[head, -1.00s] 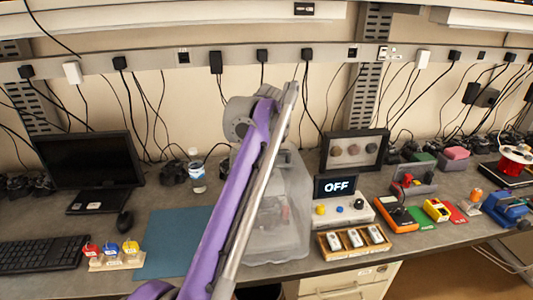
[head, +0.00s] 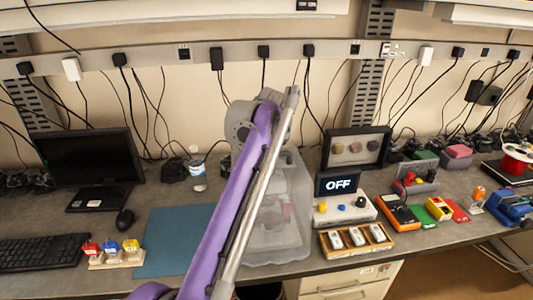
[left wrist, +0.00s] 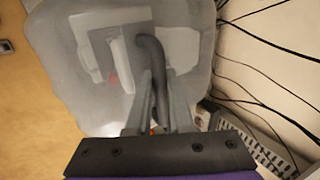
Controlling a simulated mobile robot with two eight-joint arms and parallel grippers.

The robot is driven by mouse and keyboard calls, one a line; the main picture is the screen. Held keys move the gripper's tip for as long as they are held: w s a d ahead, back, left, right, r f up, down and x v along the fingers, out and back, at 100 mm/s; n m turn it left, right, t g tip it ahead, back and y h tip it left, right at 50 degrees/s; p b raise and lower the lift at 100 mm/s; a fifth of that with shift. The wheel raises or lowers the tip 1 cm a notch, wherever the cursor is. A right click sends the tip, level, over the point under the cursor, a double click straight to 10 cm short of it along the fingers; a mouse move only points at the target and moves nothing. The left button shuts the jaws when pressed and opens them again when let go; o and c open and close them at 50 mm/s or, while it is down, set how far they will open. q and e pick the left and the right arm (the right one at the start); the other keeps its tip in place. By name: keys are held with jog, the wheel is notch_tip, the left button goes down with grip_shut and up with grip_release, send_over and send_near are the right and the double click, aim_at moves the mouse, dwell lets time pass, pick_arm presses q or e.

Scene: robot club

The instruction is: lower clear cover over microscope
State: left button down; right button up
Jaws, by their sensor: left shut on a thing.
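The clear cover (head: 292,225) is a cloudy see-through box standing at the bench's front, partly hidden behind my left arm. The microscope (head: 266,212) shows only as a blurred grey shape through its wall. In the left wrist view the cover (left wrist: 85,95) fills the upper left, with pale and dark microscope parts (left wrist: 120,55) seen through it. My left gripper (left wrist: 155,85) is shut on the cover's dark curved handle (left wrist: 150,48). In the head view its fingers are hidden behind my arm. I cannot tell whether the cover's rim touches the bench. My right gripper is not in view.
A blue mat (head: 172,242) lies left of the cover. Close on its right are a control box reading OFF (head: 345,210) and a wooden tray (head: 357,239). Cables hang along the wall.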

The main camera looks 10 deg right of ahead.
pick_arm(q)
jog(key=c, duration=0.7)
grip_release()
jog(key=shift+w, duration=0.2)
jog(key=shift+c, duration=0.2)
jog(key=shift+s, duration=0.1)
jog(key=v, duration=1)
jog(key=s+a+f+n, duration=0.25)
jog(key=a+n, duration=0.25)
jog(key=a, duration=0.4)
jog(key=s+a+f+n, duration=0.4)
jog(key=s+a+f, duration=0.1)
jog(key=s+f, duration=0.4)
jog(key=s+a+f+n, duration=0.4)
jog(key=s+a+f, duration=0.2)
jog(key=s+f, duration=0.3)
jog(key=s+a+f+n, duration=0.4)
jog(key=s+a+f, duration=0.1)
jog(key=s+f, duration=0.4)
jog(key=shift+a+f+n+p, duration=0.2)
jog(key=shift+f+n+p, duration=0.15)
jog(key=shift+f, duration=0.25)
